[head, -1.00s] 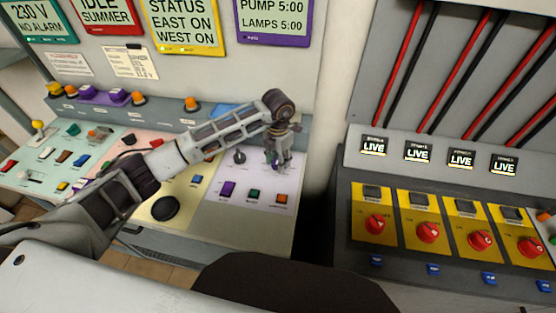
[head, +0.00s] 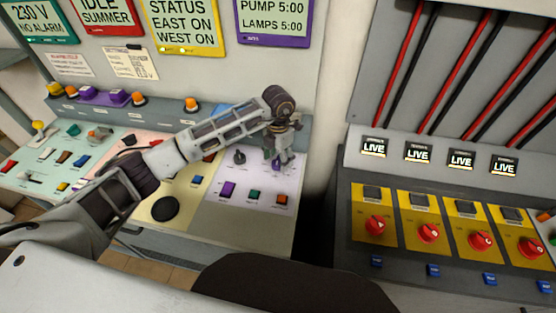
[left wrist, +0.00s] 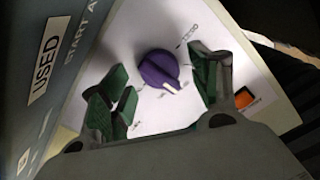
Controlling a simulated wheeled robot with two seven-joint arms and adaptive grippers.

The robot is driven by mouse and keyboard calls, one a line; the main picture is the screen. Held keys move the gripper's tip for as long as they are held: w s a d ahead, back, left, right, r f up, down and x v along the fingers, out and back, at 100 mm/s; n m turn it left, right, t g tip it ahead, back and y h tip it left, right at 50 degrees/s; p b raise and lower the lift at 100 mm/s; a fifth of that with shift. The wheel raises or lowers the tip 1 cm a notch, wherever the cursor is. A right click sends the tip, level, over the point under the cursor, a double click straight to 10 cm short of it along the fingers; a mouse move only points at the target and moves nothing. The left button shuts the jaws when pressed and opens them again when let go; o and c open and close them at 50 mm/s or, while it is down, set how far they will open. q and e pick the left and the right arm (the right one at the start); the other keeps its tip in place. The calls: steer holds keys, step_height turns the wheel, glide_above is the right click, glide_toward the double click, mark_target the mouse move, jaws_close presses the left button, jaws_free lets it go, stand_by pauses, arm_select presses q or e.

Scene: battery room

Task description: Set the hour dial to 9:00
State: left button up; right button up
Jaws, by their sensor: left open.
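The hour dial seems to be the purple knob (left wrist: 158,70) with a white pointer line, on a pale panel (head: 245,203). In the left wrist view its pointer aims to the lower right, and the printed marks around it are too small to read surely. A purple-framed display (head: 273,18) reads PUMP 5:00 and LAMPS 5:00. My right gripper is out of view.
A black knob (head: 239,157) stands left of the gripper. Purple (head: 228,189), green (head: 254,195) and orange (head: 282,199) controls lie nearer on the panel. A cabinet with red knobs (head: 428,232) stands at right, beyond a dark gap.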

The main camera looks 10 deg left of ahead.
mark_target(278, 160)
arm_select(q)
step_height(278, 160, up, 11)
stand_by(0.5)
steer(key=shift+f, duration=0.1)
stand_by(0.5)
